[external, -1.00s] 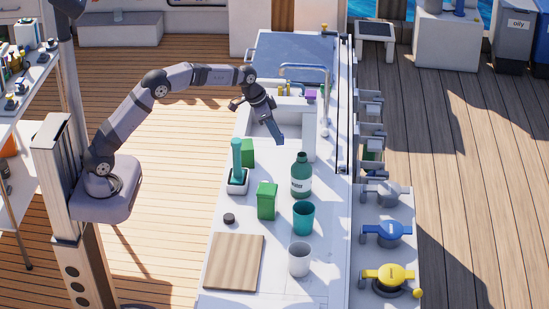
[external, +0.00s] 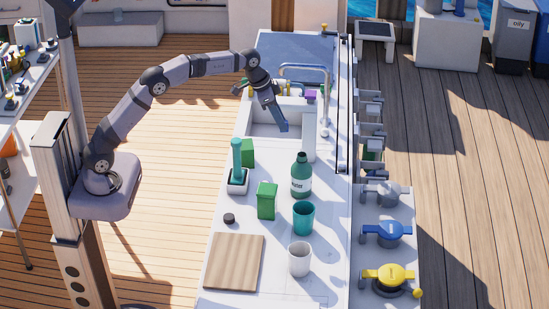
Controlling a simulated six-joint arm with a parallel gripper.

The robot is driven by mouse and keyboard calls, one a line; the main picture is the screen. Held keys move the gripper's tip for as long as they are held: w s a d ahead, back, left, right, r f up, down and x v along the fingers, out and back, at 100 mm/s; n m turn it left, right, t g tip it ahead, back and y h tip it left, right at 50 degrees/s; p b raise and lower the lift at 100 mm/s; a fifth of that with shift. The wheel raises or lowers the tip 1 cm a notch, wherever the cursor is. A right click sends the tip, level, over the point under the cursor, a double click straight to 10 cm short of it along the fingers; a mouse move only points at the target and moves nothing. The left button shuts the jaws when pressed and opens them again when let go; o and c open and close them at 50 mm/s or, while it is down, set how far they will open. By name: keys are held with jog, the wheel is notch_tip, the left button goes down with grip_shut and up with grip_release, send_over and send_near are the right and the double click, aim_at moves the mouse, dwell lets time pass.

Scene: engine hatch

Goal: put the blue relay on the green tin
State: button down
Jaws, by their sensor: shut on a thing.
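My gripper (external: 269,98) is above the sink, pointing down and slightly to the right. It is shut on a long blue piece, which looks like the blue relay (external: 281,121); the piece hangs tilted, clear of the counter. A green box-shaped tin (external: 267,201) with a lid stands upright on the white counter, nearer the camera than my gripper. A second green box (external: 248,153) stands farther back, partly hidden behind a teal upright thing. I cannot tell which of the two is the task's green tin.
The teal upright thing (external: 237,160) stands in a white base. A green bottle (external: 301,176), a teal cup (external: 303,217) and a white cup (external: 299,258) stand on the right. A wooden board (external: 234,261) and a small dark disc (external: 229,218) lie in front. A faucet (external: 325,95) rises beside the sink.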

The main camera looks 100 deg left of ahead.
jog(key=w+d+r+m+p, duration=0.1)
jog(key=w+d+r+p, duration=0.2)
jog(key=d+r, duration=0.35)
jog(key=r+m+h+p, duration=0.1)
jog(key=r+m+p, duration=0.1)
jog(key=p, duration=0.4)
send_over(269, 189)
jog(key=s+f, duration=0.4)
jog(key=f, duration=0.3)
jog(key=shift+n, duration=0.4)
jog(key=shift+s+p+x, duration=0.2)
jog(key=shift+p+x, duration=0.2)
jog(key=shift+x, duration=1.45)
jog(key=shift+s+p+x, duration=0.25)
jog(key=shift+p+x, duration=0.15)
jog(key=shift+x, duration=1.4)
jog(key=shift+a+f, duration=0.15)
jog(key=shift+f, duration=1.5)
